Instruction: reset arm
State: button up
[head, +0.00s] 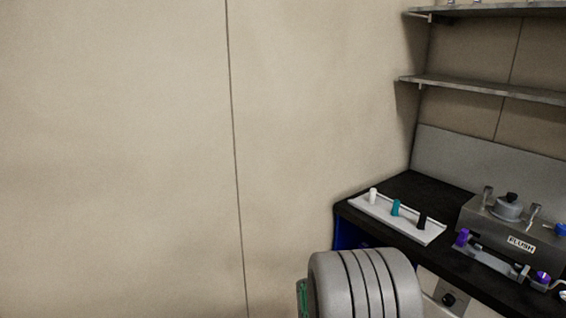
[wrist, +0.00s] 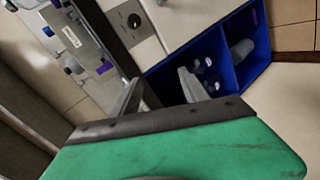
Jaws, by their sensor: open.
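My gripper (wrist: 160,77) shows in the wrist view, with its two grey fingers spread apart and nothing between them. Its green body fills the lower part of that view. In the head view, my grey arm link (head: 365,285) rises at the bottom, in front of the bench, with a sliver of green at its left side. The gripper fingers are hidden there.
A black bench (head: 410,190) holds a white rack (head: 428,236) with white, teal and black pieces, and a metal unit (head: 485,228) labelled FLUSH. A blue divided bin (wrist: 262,70) holds pale items. Shelves (head: 485,88) hang above; bare wall fills the left.

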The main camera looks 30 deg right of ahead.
jog(key=w+a+r+m+t+y+p, duration=0.1)
jog(key=w+a+r+y, duration=0.2)
jog(key=a, duration=0.4)
jog(key=w+a+r+t+y+p, duration=0.1)
jog(key=w+a+r+y, duration=0.1)
jog(key=a, duration=0.6)
jog(key=s+a+r+n+y+p, duration=0.1)
jog(key=s+a+r+y, duration=0.1)
jog(key=a, duration=0.6)
jog(key=s+a+r+y+p, duration=0.1)
jog(key=s+a+r+y, duration=0.1)
jog(key=a, duration=0.6)
jog(key=s+a+r+n+y+p, duration=0.1)
jog(key=s+a+r+y, duration=0.2)
jog(key=a, duration=0.6)
jog(key=shift+r+n+g+p, duration=0.3)
jog(key=shift+r+g+p, duration=0.1)
jog(key=shift+r, duration=0.25)
jog(key=shift+s, duration=0.1)
